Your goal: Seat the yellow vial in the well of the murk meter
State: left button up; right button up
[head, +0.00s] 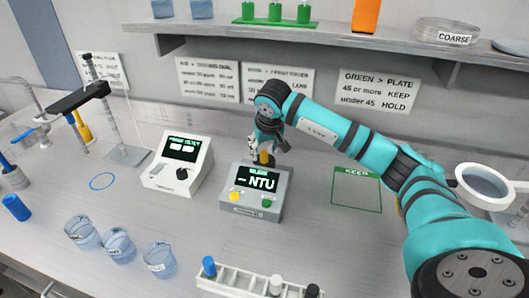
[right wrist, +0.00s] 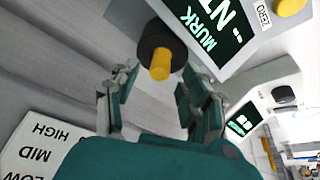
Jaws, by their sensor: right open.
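The murk meter (head: 228,204) is a grey box in the middle of the bench, its dark screen showing dashes and "NTU". The yellow vial (head: 263,158) shows at the back of the meter, under my right gripper (head: 268,143). In the right wrist view the yellow vial (right wrist: 160,66) stands inside the black ring of the well (right wrist: 152,43); how deep it sits I cannot tell. My right gripper (right wrist: 157,82) is open, its fingers apart on either side of the vial with visible gaps. My left gripper is not in view.
A white meter (head: 178,172) stands left of the murk meter. A vial rack (head: 240,279) is in front, and several beakers (head: 118,245) stand front left. A green KEEP outline (head: 357,190) lies to the right. A shelf (head: 340,38) runs above the bench.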

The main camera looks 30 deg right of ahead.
jog(key=b+v, duration=0.1)
jog(key=v, duration=0.9)
jog(key=shift+r, duration=0.2)
jog(key=shift+s+f, duration=0.1)
